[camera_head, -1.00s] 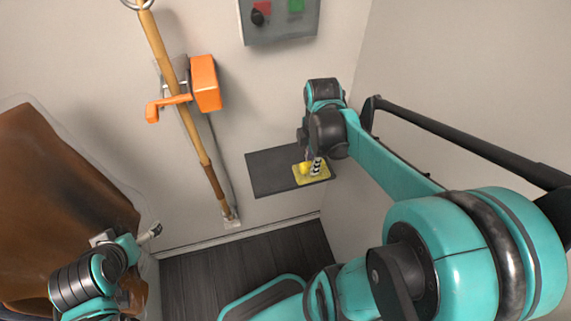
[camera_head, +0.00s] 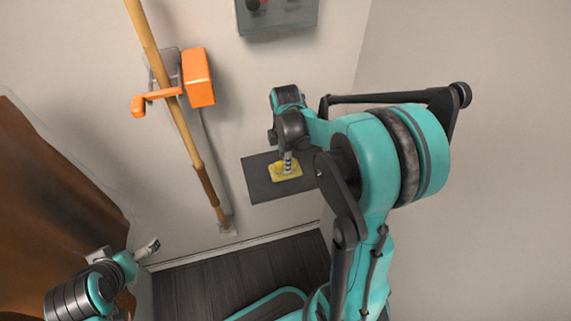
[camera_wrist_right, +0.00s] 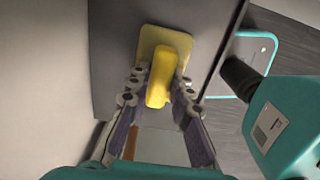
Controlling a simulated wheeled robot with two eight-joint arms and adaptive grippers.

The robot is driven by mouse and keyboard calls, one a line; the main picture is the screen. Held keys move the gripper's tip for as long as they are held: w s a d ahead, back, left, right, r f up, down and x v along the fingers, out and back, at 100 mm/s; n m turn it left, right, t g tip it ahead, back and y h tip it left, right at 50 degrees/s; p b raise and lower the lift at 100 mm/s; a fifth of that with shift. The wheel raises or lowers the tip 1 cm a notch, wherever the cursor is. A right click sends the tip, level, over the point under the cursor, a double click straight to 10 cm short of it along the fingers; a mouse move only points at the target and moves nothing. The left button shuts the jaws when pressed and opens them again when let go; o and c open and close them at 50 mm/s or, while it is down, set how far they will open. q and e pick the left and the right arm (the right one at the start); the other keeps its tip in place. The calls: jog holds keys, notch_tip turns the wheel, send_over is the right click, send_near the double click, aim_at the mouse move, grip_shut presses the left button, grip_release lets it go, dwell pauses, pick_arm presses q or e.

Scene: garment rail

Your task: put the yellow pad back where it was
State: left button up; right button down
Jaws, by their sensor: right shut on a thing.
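The yellow pad (camera_head: 290,174) is a flat yellow plate with an upright yellow handle. In the head view it is over the dark grey shelf (camera_head: 262,187) on the wall, near its middle; I cannot tell whether it touches the surface. My right gripper (camera_head: 288,160) comes down from above and is shut on the pad's handle. In the right wrist view, the handle (camera_wrist_right: 159,82) is between the two fingers and the pad's plate (camera_wrist_right: 176,38) is beyond them, over the dark shelf. My left gripper (camera_head: 149,247) is at the lower left, away from the pad; its opening is unclear.
A wooden pole (camera_head: 178,118) leans along the wall left of the shelf, beside an orange box with a lever (camera_head: 201,80). A grey control panel (camera_head: 280,18) is above. A brown garment (camera_head: 50,200) hangs at the left. Dark floor (camera_head: 215,284) lies below; a wall closes the right.

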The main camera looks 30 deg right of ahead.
jog(key=c, duration=1.4)
grip_release()
jog(key=shift+o, duration=0.2)
jog(key=shift+r, duration=0.1)
notch_tip(320, 180, up, 11)
jog(key=p, duration=0.4)
jog(key=s+a+r+m+t, duration=0.2)
jog(key=s+a+m+t, duration=0.5)
jog(key=m, duration=0.8)
jog(key=s+a, duration=0.3)
jog(key=s, duration=0.1)
jog(key=shift+a+r, duration=0.35)
